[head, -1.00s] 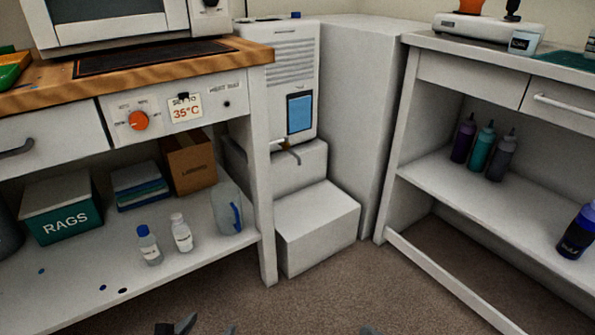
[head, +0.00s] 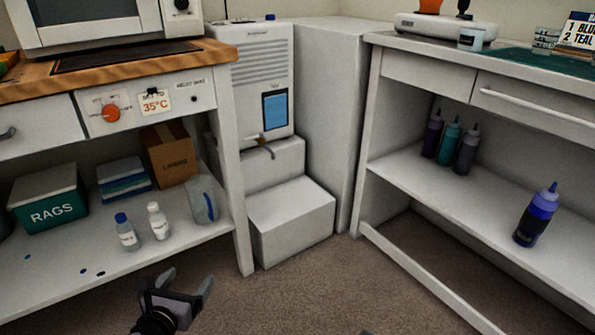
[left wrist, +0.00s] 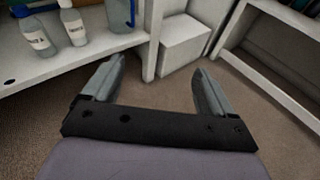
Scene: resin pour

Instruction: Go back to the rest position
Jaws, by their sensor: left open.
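My left gripper (head: 181,288) is low in the head view, over the carpet in front of the left bench. Its two fingers stand wide apart with nothing between them. In the left wrist view my left gripper (left wrist: 157,88) is also open and empty, with carpet and a white block beyond it. My right gripper does not show; only a small dark tip lies at the bottom edge of the head view.
The left bench's lower shelf (head: 60,275) holds a rags box (head: 50,212), a cardboard box (head: 170,155) and bottles. A white step block (head: 292,222) stands on the floor. The right bench's shelf (head: 480,205) holds several bottles. The carpet (head: 330,285) between is clear.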

